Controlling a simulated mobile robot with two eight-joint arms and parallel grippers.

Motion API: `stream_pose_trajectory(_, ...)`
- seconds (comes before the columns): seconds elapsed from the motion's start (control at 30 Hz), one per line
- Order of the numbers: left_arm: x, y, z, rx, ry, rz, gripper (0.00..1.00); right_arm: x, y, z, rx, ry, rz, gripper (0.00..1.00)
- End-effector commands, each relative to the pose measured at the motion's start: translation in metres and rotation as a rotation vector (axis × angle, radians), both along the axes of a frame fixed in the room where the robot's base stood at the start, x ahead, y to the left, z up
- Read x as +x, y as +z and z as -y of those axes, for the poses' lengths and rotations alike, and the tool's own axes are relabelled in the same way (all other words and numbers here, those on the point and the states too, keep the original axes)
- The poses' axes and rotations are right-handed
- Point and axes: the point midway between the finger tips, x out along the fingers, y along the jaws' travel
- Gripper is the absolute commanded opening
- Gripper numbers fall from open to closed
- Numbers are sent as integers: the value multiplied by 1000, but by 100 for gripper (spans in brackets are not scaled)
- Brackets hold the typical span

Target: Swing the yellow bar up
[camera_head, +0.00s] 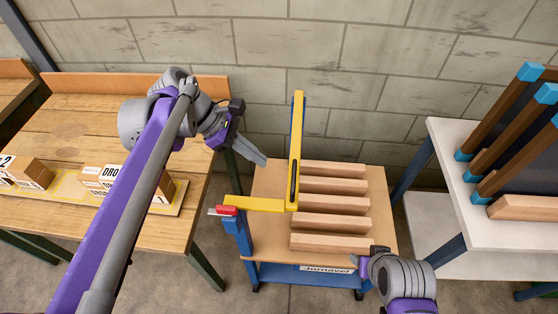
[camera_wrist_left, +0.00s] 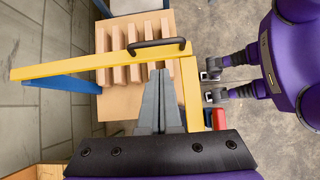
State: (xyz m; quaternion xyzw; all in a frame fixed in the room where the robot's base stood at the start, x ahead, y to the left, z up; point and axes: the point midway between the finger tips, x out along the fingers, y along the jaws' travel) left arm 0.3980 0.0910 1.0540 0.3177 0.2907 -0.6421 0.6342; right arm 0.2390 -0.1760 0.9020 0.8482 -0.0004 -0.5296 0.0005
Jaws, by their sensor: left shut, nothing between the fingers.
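The yellow bar (camera_head: 296,140) is an L-shaped frame lying across a low blue trolley (camera_head: 240,238). Its long arm runs front to back and its short arm goes left to a red-tipped part (camera_head: 225,210). A black handle (camera_wrist_left: 157,46) sits on the long arm in the left wrist view. My left gripper (camera_head: 262,160) is shut and empty, left of the long arm. In the left wrist view its fingertips (camera_wrist_left: 160,74) appear inside the bar's corner; I cannot tell if they touch it. My right gripper (camera_head: 366,260) is at the trolley's front right corner, fingers apart in the left wrist view (camera_wrist_left: 207,87).
Several wooden slats (camera_head: 335,187) lie on the trolley top. A wooden bench (camera_head: 90,120) with labelled boxes (camera_head: 28,172) stands left. A white table (camera_head: 490,231) with blue-cornered brown frames (camera_head: 505,110) stands right. A block wall (camera_head: 330,50) closes the back.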

Motion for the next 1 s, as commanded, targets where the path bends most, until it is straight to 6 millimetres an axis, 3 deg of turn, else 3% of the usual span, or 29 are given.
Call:
stream_pose_trajectory(0.17,4,-3,8,-24,27,-37,0,0,-1,0,0,0,-1,50)
stream_pose_trajectory(0.7,4,-68,62,-20,25,-33,0,-1,-4,0,0,0,-2,50)
stream_pose_trajectory(1.0,4,-73,66,-20,27,-33,0,-1,-4,0,0,0,-2,50)
